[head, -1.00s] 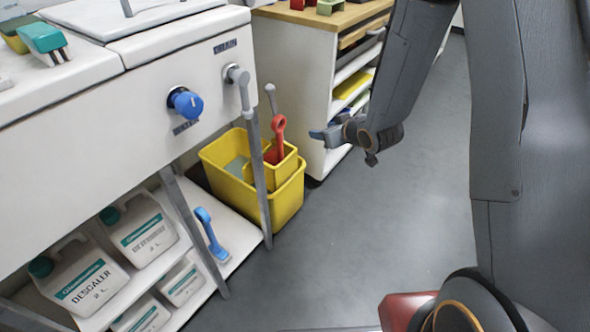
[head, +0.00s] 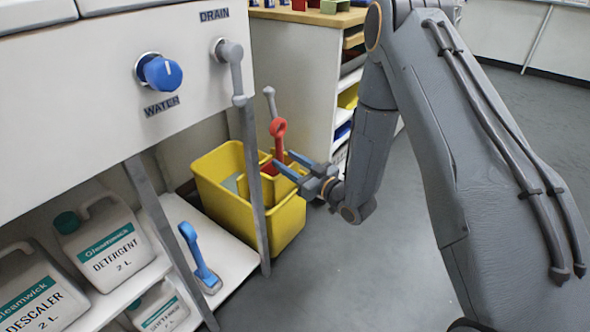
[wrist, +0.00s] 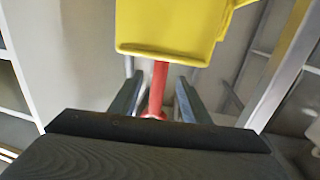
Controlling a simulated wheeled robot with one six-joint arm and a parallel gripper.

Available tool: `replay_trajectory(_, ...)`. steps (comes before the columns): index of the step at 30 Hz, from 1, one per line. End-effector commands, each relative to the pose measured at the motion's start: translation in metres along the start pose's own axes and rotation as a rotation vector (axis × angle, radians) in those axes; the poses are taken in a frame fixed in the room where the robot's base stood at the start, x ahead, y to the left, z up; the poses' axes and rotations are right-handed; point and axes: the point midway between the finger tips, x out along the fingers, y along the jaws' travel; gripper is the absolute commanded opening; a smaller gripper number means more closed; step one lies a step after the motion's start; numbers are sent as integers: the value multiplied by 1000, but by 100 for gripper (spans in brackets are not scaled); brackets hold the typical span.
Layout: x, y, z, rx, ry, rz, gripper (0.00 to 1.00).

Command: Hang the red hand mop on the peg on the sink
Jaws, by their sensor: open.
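The red hand mop (head: 278,138) stands upright in the yellow bucket (head: 222,205), its ring-shaped handle end above the rim and its lower end hidden. My gripper (head: 284,162) is open, with its fingers at the mop's handle. In the wrist view the red handle (wrist: 160,85) shows between the two open fingers (wrist: 158,98), apart from both. The sink (head: 100,95) is at the left. A grey fitting (head: 230,52) sticks out of its front under the DRAIN label; I cannot tell whether it is the peg.
A blue knob (head: 160,72) marked WATER is on the sink front. A grey sink leg (head: 255,185) stands in front of the bucket. A blue brush (head: 200,258) and white jugs (head: 105,240) are on the lower shelf. A cabinet (head: 295,75) stands behind; floor at right is clear.

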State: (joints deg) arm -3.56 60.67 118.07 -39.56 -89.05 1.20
Motion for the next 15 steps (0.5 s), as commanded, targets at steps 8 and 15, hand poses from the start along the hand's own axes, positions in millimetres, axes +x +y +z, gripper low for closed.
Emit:
replay_trajectory(8,34,0,1,-1,1,0,43)
replay_trajectory(15,41,0,0,1,-1,1,43)
